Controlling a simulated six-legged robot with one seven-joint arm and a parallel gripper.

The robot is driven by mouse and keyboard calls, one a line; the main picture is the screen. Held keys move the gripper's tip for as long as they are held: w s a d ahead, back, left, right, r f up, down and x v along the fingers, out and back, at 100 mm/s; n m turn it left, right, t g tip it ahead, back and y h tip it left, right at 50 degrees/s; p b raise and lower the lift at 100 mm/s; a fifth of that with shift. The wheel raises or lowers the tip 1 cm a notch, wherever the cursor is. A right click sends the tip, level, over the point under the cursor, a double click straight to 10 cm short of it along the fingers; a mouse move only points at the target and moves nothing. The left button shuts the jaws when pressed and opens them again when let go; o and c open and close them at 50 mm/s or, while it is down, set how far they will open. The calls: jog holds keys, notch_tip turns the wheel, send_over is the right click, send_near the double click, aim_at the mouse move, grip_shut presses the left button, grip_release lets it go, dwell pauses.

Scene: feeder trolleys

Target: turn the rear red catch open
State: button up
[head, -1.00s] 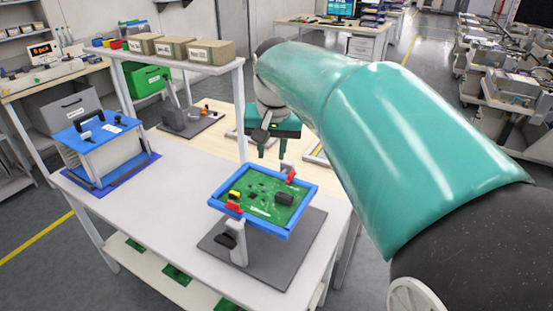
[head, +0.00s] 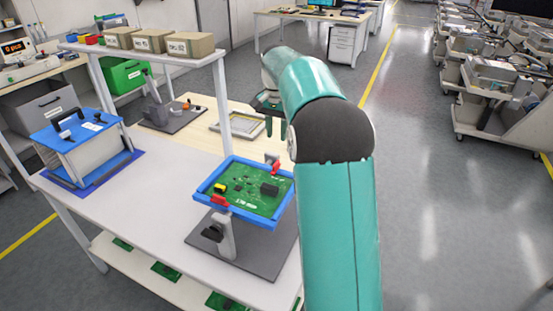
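A blue frame (head: 197,195) holds a green circuit board (head: 242,192) on a stand above a dark grey base plate. The rear red catch (head: 275,168) sits at the frame's far edge, near its back right corner. A second red catch (head: 219,200) is at the near left edge. My gripper (head: 276,127) points down above and beyond the rear catch, apart from it. Its two dark green fingers are spread with nothing between them. My arm covers part of the gripper's body and the frame's right side.
A blue-lidded box (head: 50,136) stands at the left of the white table (head: 130,205). A shelf with cardboard boxes (head: 190,44) rises behind. A grey fixture (head: 160,112) and a framed tray (head: 238,124) lie at the back. Open floor is on the right.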

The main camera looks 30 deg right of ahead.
aim_at(276, 166)
notch_tip(276, 166, down, 10)
jog(key=shift+f, duration=0.2)
grip_shut()
